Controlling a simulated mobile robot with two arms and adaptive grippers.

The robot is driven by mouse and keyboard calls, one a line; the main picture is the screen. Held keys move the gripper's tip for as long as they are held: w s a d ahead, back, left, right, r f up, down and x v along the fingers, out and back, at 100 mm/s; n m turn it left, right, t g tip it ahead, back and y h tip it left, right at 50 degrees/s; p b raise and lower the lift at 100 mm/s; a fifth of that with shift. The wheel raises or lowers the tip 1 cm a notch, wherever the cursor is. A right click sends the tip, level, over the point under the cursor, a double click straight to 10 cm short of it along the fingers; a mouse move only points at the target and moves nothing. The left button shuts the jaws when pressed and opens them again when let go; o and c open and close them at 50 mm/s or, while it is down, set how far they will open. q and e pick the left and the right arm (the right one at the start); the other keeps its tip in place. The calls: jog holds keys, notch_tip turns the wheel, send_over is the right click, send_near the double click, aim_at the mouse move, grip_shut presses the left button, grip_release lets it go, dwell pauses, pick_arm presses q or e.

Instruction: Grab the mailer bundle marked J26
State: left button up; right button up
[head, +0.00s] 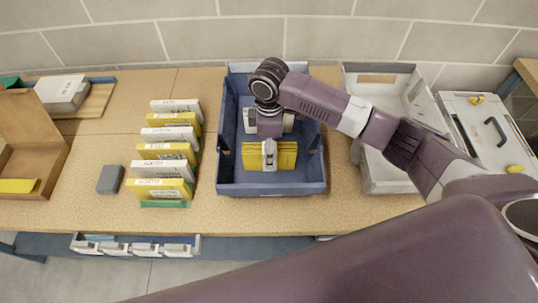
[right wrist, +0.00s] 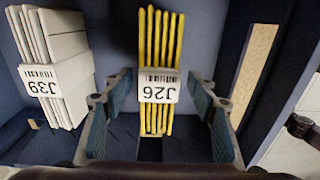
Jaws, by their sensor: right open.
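The yellow mailer bundle marked J26 (head: 285,157) stands in the blue crate (head: 272,190) on the table. It also shows in the right wrist view (right wrist: 160,40), with a white label band around it that reads J26. My right gripper (right wrist: 160,88) is open, with one finger on each side of this bundle and a gap to it on both sides. In the head view, my right wrist is over the crate and hides part of its inside. A white bundle marked J39 (right wrist: 55,50) stands beside it in the crate. My left gripper is not in view.
A row of white and yellow labelled packs (head: 163,165) stands left of the crate, with a grey block (head: 110,180) beside it. A pale grey crate (head: 385,185) stands to the right. The blue crate's walls are close around the bundles.

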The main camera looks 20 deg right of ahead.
jog(key=shift+s+f, duration=0.1)
jog(key=shift+f, duration=0.35)
notch_tip(320, 180, down, 4)
jog(key=shift+r+p, duration=0.2)
jog(key=shift+p, duration=0.55)
jog(key=shift+w+f, duration=0.2)
jog(key=shift+f, duration=0.15)
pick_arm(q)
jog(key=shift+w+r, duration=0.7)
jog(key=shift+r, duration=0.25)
pick_arm(e)
jog(key=shift+c, duration=0.3)
jog(key=c, duration=1.2)
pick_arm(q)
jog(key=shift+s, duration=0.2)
pick_arm(e)
jog(key=shift+c, duration=0.2)
jog(key=shift+r, duration=0.1)
